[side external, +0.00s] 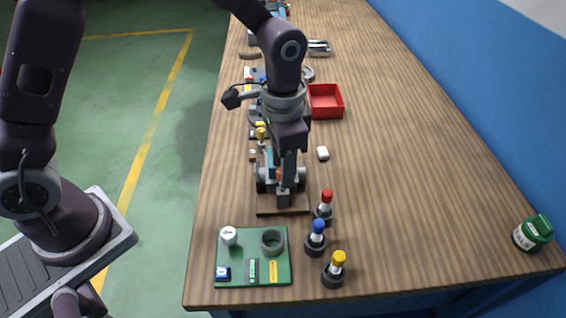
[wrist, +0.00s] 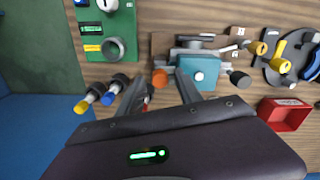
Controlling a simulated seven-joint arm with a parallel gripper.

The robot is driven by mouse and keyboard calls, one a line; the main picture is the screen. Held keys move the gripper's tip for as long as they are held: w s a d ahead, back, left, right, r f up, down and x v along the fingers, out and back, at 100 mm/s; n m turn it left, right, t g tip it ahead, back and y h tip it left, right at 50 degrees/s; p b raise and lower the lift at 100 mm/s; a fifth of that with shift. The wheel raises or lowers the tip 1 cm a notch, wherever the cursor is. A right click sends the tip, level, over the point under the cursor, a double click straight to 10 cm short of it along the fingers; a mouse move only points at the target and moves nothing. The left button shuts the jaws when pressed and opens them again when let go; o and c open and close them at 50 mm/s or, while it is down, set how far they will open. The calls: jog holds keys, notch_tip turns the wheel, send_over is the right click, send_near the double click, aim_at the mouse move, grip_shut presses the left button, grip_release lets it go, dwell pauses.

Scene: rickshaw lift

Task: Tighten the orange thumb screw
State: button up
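The small rickshaw has a teal body (wrist: 198,72) and dark wheels, and stands on a brown base plate (side external: 265,211). A small orange spot, apparently the orange thumb screw (side external: 279,174), shows beside my fingers in the side view; it is mostly hidden. Contact with the screw cannot be told.
Bottles with red (side external: 327,196), blue (side external: 318,226) and yellow (side external: 338,258) caps stand right of the plate's near side. A green board (side external: 243,238) with small parts lies near the front edge. The right of the table is mostly free.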

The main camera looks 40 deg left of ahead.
notch_tip(320, 180, up, 7)
jog(key=shift+r, duration=0.1)
dwell(0.5)
jog(key=s+a+r+n+t, duration=0.3)
jog(key=s+a+r, duration=0.5)
jog(key=s+r, duration=0.2)
jog(key=s+a+n+t, duration=0.2)
jog(key=s+a+n, duration=0.1)
jog(key=s, duration=0.6)
jog(key=shift+s+a+t, duration=0.2)
jog(key=shift+s+t, duration=0.1)
jog(key=shift+r, duration=0.1)
jog(key=shift+c, duration=0.5)
